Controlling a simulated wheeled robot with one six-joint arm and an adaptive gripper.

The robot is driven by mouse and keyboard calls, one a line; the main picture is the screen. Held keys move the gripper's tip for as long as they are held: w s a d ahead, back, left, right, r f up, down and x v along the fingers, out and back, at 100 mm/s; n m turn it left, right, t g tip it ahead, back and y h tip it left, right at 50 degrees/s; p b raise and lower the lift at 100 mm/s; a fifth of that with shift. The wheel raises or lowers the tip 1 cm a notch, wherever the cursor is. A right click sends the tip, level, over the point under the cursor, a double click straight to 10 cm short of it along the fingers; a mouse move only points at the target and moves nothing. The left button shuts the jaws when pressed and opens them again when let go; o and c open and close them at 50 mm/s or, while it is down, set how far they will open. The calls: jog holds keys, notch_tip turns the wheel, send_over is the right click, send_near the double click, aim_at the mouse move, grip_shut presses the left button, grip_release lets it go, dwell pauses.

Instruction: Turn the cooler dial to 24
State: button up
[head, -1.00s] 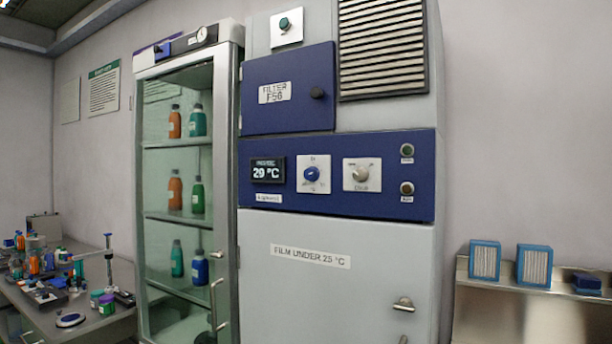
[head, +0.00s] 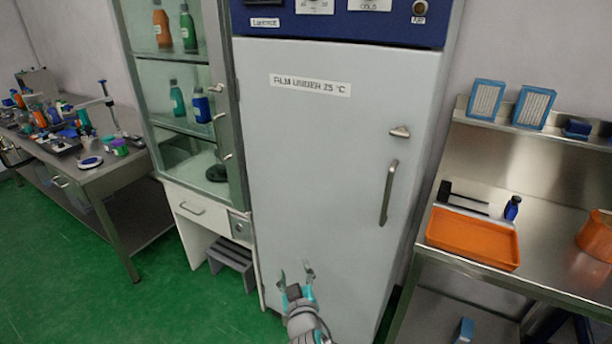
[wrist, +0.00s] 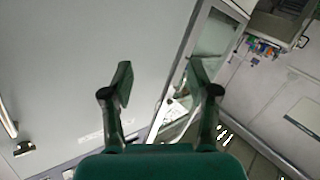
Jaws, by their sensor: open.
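The cooler cabinet's blue control panel (head: 345,22) is cut off by the top edge of the head view. Only the lower parts of two white dial plates show, a left one (head: 314,6) and a right one (head: 370,4) lettered COLD. Their knobs and the display's reading are out of view. My gripper (head: 297,272) is low in front of the grey cabinet door (head: 325,170), well below the panel. In the wrist view its two fingers (wrist: 161,78) are apart with nothing between them, and the grey door fills the left side.
The door has a label reading FILM UNDER 25 °C (head: 310,86) and a long handle (head: 388,193). A glass cabinet (head: 222,130) of bottles stands left. At right is a steel bench with an orange tray (head: 472,238). Green floor (head: 60,265) is clear at front left.

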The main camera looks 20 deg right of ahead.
jog(key=w+r+m+h, duration=0.2)
jog(key=w+r, duration=0.4)
jog(key=r, duration=0.4)
jog(key=w+r+m+h, duration=0.15)
jog(key=w+r, duration=0.35)
jog(key=r, duration=0.5)
jog(key=w+r+m+h, duration=0.1)
jog(key=w+r+h, duration=0.1)
jog(key=w+r, duration=0.6)
jog(key=s+d+r+m+g+h, duration=0.1)
jog(key=s+r+m+g+h, duration=0.15)
jog(key=r, duration=0.85)
jog(key=s+d+r+m+g+h, duration=0.1)
jog(key=r+m, duration=0.2)
jog(key=r, duration=0.9)
jog(key=s+d+r+m+g+h, duration=0.1)
jog(key=s+r+m+h, duration=0.1)
jog(key=r, duration=0.9)
jog(key=x, duration=1)
jog(key=shift+d, duration=0.25)
jog(key=shift+w, duration=0.15)
grip_shut()
